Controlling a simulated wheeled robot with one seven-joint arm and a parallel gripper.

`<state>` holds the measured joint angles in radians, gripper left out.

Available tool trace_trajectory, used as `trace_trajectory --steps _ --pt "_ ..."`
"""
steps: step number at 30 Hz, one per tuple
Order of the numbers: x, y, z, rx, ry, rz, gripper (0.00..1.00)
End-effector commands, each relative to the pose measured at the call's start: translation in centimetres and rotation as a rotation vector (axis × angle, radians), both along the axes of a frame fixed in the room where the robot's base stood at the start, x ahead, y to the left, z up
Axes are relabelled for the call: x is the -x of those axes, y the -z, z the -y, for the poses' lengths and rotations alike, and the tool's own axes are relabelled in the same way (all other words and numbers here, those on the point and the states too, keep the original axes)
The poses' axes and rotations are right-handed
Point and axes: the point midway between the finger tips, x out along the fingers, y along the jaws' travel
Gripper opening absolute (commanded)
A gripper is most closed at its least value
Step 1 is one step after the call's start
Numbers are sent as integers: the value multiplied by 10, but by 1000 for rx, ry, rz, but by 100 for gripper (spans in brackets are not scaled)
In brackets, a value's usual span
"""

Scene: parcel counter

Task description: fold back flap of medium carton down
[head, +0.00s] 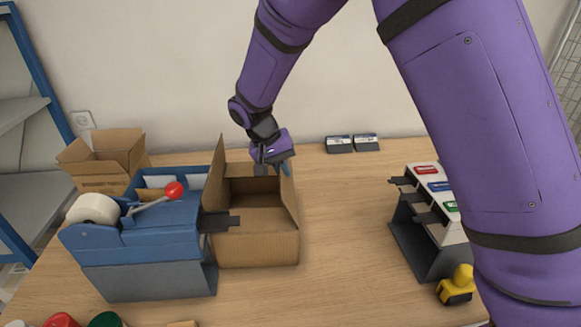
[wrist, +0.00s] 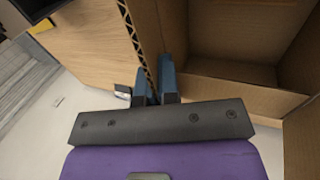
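The medium carton (head: 257,248) stands open on the counter, left of centre. Its left flap (head: 217,172) and right flap (head: 290,205) stand up. The back flap is mostly hidden by my gripper in the head view, and I cannot tell its angle. My gripper (head: 284,168) is at the carton's back right corner, pointing down. In the wrist view its two blue fingers (wrist: 157,82) are close together beside a corrugated flap edge (wrist: 133,40). Whether that edge is pinched between them is unclear. The carton's inside (wrist: 235,35) looks empty.
A blue tape dispenser (head: 150,235) with a red-knobbed lever stands close against the carton's left side. A smaller open carton (head: 105,168) is behind it. The counter (head: 345,230) right of the carton is clear.

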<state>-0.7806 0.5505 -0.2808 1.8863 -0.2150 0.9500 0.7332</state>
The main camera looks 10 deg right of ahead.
Motion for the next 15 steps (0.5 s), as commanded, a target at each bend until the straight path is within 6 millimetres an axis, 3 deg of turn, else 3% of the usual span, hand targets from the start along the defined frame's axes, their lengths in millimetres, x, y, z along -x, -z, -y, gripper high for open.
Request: trace_trajectory --steps 15 --pt "-1 14 -21 333 -2 -23 0"
